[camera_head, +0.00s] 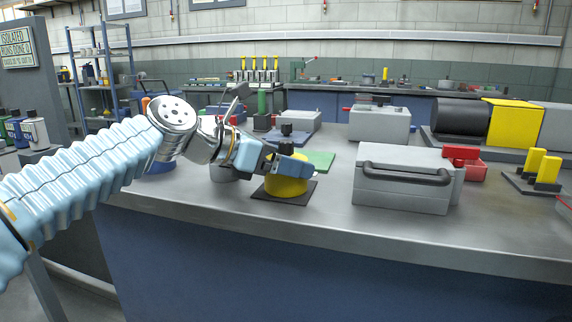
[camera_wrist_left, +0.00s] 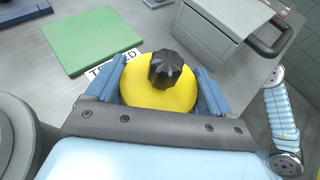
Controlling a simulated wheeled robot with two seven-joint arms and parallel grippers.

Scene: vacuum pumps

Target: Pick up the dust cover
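The dust cover appears to be the yellow dome (camera_head: 286,187) with a black knob on top. It stands upright on a dark square mat (camera_head: 265,195) near the front edge of the bench. In the left wrist view the yellow dome (camera_wrist_left: 150,95) is between my fingers, with its black knob (camera_wrist_left: 167,69) in clear sight. My left gripper (camera_head: 283,165) is at the dome, with its blue fingers wide apart on either side. I see no clear gap between fingers and dome, and cannot tell whether they touch. My right gripper is not in view.
A grey case with a dark handle (camera_head: 402,180) stands close to the right of the dome. A green mat (camera_head: 319,160) lies behind it. Red bins (camera_head: 463,162) and yellow blocks (camera_head: 541,168) stand farther right. The bench front (camera_head: 330,231) is clear.

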